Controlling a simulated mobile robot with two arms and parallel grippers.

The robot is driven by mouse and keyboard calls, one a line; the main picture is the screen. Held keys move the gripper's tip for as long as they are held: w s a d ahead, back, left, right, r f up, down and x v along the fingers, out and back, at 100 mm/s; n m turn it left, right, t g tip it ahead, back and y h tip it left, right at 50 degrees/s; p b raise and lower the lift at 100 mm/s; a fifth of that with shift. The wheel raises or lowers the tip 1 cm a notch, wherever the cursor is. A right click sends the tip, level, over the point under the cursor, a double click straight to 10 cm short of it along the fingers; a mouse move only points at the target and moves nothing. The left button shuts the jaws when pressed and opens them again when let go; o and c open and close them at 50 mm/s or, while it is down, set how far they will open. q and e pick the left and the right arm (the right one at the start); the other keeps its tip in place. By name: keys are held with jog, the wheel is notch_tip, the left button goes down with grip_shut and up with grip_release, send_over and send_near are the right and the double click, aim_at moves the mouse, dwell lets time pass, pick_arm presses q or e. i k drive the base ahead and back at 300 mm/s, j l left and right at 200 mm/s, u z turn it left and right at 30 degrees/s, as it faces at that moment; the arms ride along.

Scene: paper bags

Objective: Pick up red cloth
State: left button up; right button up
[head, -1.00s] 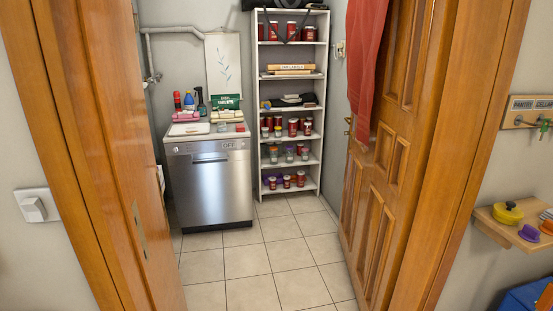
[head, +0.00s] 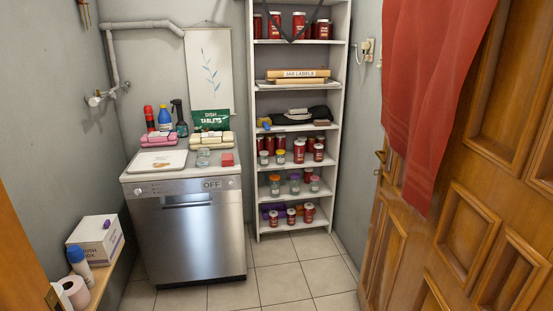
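A long red cloth (head: 430,90) hangs over the open wooden door (head: 470,230) at the right. Its top runs out of the picture, and its lower edge ends in a point. A folded pinkish-red cloth (head: 161,138) lies at the back left of the dishwasher's top (head: 185,182). Neither of my grippers shows in the head view.
The dishwasher (head: 195,235) stands left of a white shelf (head: 250,200) holding several jars. A beige folded cloth (head: 210,140) and bottles share its top. A low wooden ledge (head: 112,272) with a white box (head: 95,240) is at left. Tiled floor (head: 285,280) is clear ahead.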

aim_at(227, 159)
jog(key=i+u, duration=0.2)
jog(key=i, duration=0.25)
jog(key=i+l+u, duration=0.25)
jog(key=i, duration=0.2)
jog(key=i+l+u, duration=0.2)
jog(key=i, duration=0.2)
jog(key=i+l+u, duration=0.2)
jog(key=i, duration=0.25)
